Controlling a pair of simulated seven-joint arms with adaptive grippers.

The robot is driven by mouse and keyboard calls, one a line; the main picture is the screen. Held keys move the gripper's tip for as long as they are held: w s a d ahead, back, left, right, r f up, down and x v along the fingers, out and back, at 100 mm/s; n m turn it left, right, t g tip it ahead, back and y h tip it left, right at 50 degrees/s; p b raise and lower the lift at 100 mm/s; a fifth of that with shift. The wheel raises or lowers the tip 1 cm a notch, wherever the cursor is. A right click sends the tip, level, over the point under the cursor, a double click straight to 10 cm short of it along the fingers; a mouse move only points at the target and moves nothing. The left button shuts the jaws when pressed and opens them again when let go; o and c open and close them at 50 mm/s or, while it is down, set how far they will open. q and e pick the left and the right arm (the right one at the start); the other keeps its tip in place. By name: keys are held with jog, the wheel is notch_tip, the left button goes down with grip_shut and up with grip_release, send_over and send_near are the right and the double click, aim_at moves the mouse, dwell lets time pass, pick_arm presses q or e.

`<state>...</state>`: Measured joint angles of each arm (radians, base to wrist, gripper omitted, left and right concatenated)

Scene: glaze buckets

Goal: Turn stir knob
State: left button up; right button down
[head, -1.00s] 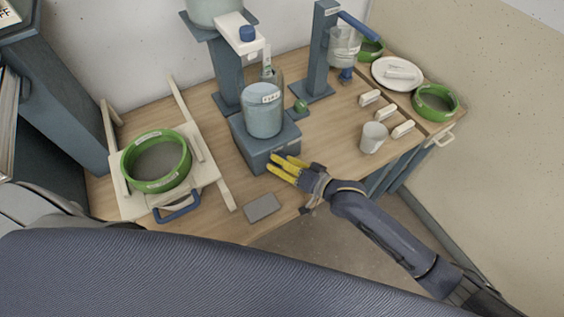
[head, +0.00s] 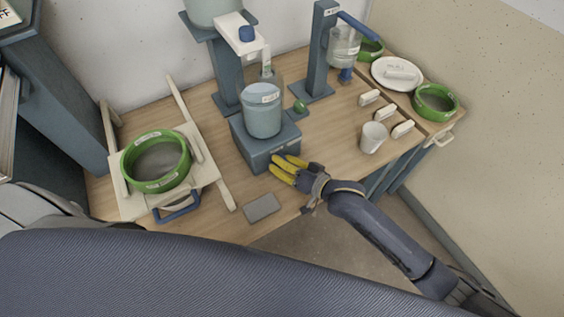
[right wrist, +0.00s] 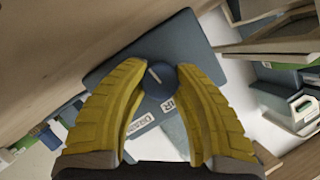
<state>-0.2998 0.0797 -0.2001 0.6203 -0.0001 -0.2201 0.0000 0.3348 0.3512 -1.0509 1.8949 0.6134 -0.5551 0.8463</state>
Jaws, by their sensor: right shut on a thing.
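The stir knob (right wrist: 160,78) is a round blue-grey knob with a pale pointer line, on the front of the blue stirrer base (head: 254,153). In the right wrist view it sits between the yellow fingertips of my right gripper (right wrist: 160,90), which is shut on it. In the head view my right gripper (head: 286,169) is at the front of the base and hides the knob. A clear bucket (head: 263,118) with pale blue content and a label stands on the base. My left gripper is not in view.
A green-rimmed sieve (head: 156,183) rests on a pale wooden frame at the left. A grey pad (head: 262,207) lies near the front edge. A white cup (head: 373,139) and several white blocks stand at the right, beside a white plate (head: 397,91).

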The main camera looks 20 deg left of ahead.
jog(key=n+t+h, duration=0.1)
jog(key=n, duration=0.1)
jog(key=n+h, duration=0.1)
jog(key=n, duration=0.1)
jog(key=shift+s+a+f+t+h, duration=0.1)
jog(key=shift+s+t+h, duration=0.1)
jog(key=shift+t+h, duration=0.15)
jog(key=n+t+h, duration=0.1)
jog(key=n, duration=0.1)
jog(key=n+t+h, duration=0.1)
jog(key=n, duration=0.1)
jog(key=shift+f+t, duration=0.1)
jog(key=shift+t, duration=0.15)
jog(key=n+t, duration=0.1)
jog(key=n, duration=0.1)
jog(key=n+t+h, duration=0.1)
jog(key=n, duration=0.1)
jog(key=shift+n+t+h, duration=0.25)
jog(key=shift+n+t, duration=0.15)
jog(key=n+t, duration=0.1)
jog(key=n, duration=0.1)
jog(key=shift+f+n+t, duration=0.1)
jog(key=shift+n+t, duration=0.2)
jog(key=shift+n, duration=0.1)
jog(key=shift+n+t, duration=0.3)
jog(key=shift+n, duration=0.4)
jog(key=c, duration=1.2)
grip_release()
jog(key=shift+r, duration=0.2)
jog(key=shift+v, duration=3.7)
